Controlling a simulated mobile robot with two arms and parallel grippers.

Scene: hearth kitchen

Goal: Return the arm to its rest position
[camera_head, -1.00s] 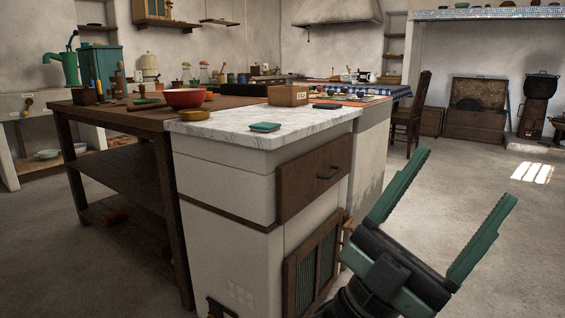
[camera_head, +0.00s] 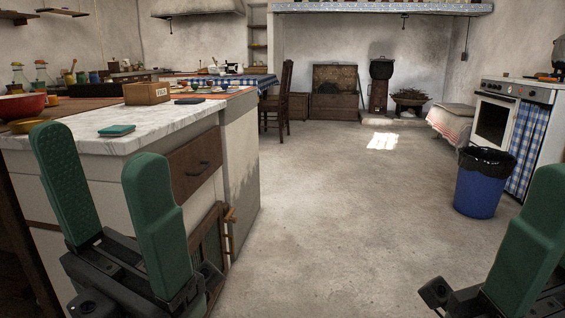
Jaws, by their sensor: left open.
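My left gripper (camera_head: 98,150) stands at the lower left with its two green fingers pointing up. The fingers are spread apart, with nothing between them. It shows in front of the white island with the marble top (camera_head: 165,126). My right gripper (camera_head: 528,245) is at the lower right edge, partly cut off by the frame. One green finger of it shows plainly, so its opening is hidden.
A blue bin (camera_head: 478,190) stands by the white stove (camera_head: 497,120). A chair (camera_head: 280,100) is behind. The middle floor is clear.

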